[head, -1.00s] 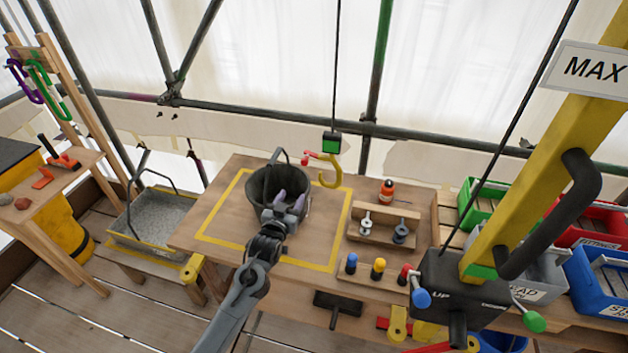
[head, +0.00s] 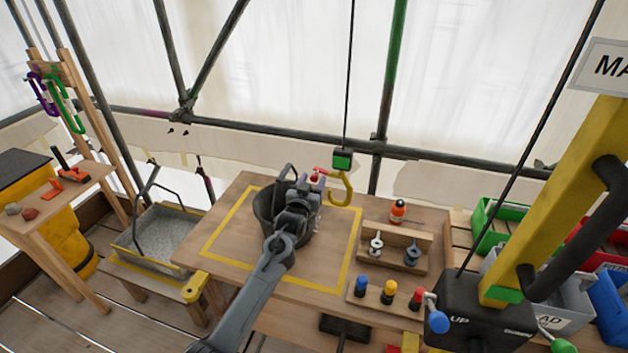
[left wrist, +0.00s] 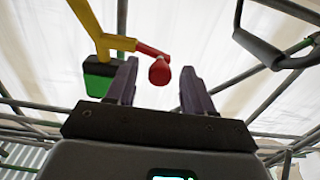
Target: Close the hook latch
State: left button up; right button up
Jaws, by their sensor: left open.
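The yellow hook (head: 344,188) hangs from a cable under a green block (head: 343,160). Its red latch (head: 318,171) sticks out to the left with a knob at its end. In the left wrist view the red latch (left wrist: 159,68) lies between or just beyond the two fingertips, and the yellow hook (left wrist: 112,42) is to the left. My left gripper (head: 305,185) is open in front of the latch, above the dark bucket (head: 263,215). I cannot tell whether a finger touches the latch. The bucket's handle (head: 286,172) stands up beside the gripper; it also shows in the left wrist view (left wrist: 262,52).
The bucket stands inside a yellow square on the wooden bench (head: 240,262). A wooden rack (head: 395,246) with eye bolts and an orange bottle (head: 397,211) are to the right. A hoist control box (head: 487,312) and coloured bins stand further right.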

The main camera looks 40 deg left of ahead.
pick_arm(q)
jog(key=shift+w+a, duration=0.25)
jog(key=shift+w, duration=0.45)
jog(key=shift+c, duration=0.4)
grip_shut()
